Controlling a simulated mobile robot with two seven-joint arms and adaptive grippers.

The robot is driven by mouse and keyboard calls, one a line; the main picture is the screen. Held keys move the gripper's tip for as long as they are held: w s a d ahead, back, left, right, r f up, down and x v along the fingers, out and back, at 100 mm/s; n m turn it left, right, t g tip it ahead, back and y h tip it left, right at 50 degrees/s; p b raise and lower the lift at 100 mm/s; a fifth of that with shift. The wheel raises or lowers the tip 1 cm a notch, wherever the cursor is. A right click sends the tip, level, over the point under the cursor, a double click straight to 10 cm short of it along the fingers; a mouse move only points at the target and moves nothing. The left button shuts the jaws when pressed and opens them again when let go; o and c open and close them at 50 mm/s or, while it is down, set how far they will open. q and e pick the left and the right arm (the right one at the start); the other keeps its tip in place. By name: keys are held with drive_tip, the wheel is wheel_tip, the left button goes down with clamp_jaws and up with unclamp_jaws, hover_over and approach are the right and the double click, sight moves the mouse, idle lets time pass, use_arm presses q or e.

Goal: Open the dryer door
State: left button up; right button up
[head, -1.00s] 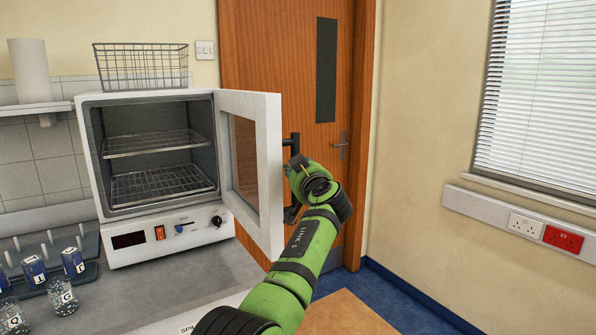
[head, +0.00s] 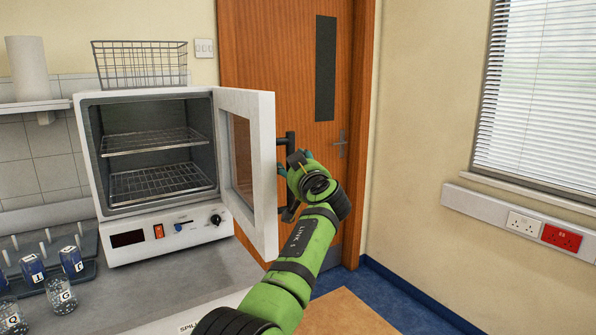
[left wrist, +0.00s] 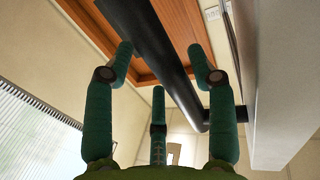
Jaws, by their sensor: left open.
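The white dryer (head: 150,225) stands on the bench at left with its door (head: 262,180) swung wide open toward me, its inner face and window showing. A black bar handle (head: 290,140) is on the door's outer side. My left gripper (head: 297,160) is beside the handle, its fingers mostly hidden by the wrist. In the left wrist view my open left gripper (left wrist: 158,75) has its green fingers spread, with the black handle (left wrist: 165,65) running between the two upper ones. Contact cannot be told. My right gripper is not in view.
A wire basket (head: 140,65) sits on the dryer. Labelled vials (head: 62,296) and a rack stand at lower left on the bench. Behind is a wooden room door (head: 258,45). A wall socket strip (head: 520,222) is at right, with open floor below it.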

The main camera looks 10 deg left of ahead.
use_arm(q)
drive_tip(key=v, duration=0.7)
drive_tip(key=shift+a, duration=0.3)
drive_tip(key=shift+s, duration=0.1)
